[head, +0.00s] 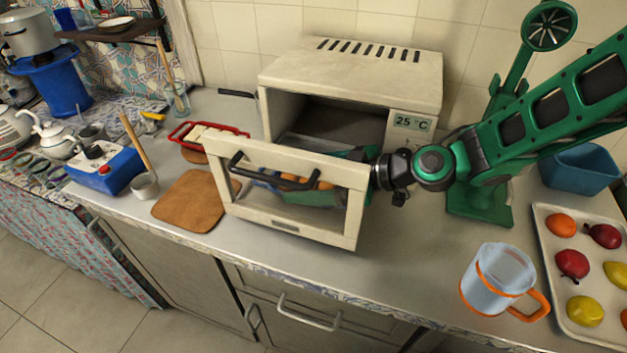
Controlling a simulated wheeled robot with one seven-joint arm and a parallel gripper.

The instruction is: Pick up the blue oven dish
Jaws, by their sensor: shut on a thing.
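The white toaster oven (357,70) stands against the wall with its front door (300,232) swung out toward me. The blue oven dish (263,181) shows in part behind the door's window, with orange pieces by it. My gripper (312,194) reaches in from the right behind the door, and its green body shows through the window. It is shut on the dish, though the door frame and dark handle (270,172) hide the contact. I cannot tell whether the dish is raised.
A glass mug with orange trim (497,277) and a fruit tray (540,240) stand at the right. A blue tub (580,168) is behind them. A brown board (193,200) and red-rimmed dish (243,133) lie left of the door. Counter in front of the mug's left is clear.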

